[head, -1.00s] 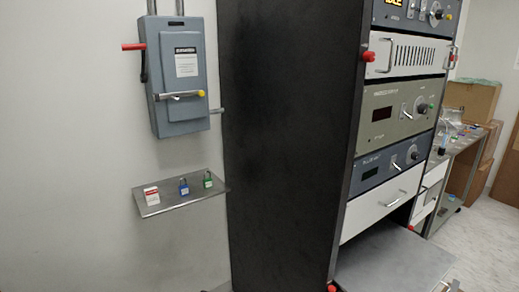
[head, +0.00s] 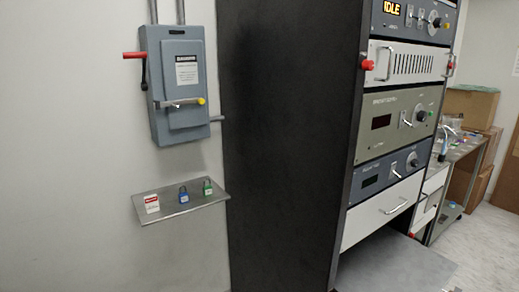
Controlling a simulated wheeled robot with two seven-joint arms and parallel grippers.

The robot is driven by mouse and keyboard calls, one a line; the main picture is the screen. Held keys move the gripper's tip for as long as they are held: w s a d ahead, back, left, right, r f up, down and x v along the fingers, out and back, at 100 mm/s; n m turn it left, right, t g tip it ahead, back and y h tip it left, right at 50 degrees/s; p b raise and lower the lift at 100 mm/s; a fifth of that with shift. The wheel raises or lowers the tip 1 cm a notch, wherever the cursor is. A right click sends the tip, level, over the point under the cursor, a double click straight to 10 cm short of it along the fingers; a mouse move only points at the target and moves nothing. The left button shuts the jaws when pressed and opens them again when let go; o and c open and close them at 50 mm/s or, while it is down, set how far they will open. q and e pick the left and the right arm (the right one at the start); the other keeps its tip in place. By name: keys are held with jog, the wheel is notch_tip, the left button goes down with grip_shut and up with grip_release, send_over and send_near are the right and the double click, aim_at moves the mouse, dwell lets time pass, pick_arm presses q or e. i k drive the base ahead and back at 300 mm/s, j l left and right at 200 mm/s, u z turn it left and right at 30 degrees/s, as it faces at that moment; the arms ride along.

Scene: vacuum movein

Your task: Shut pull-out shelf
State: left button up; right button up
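The pull-out shelf (head: 395,266) is a grey flat panel low in the black equipment rack (head: 285,140). It sticks out at the bottom right of the head view, below a white drawer front with a handle (head: 397,206). Its front and lower parts are cut off by the bottom edge of the picture. Neither of my grippers is in view.
A grey switch box (head: 180,85) with a red lever hangs on the left wall. A side table (head: 460,150) and cardboard boxes (head: 470,107) stand at the right. Floor (head: 488,245) is clear there.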

aim_at(386, 261)
jog(key=z, duration=1.35)
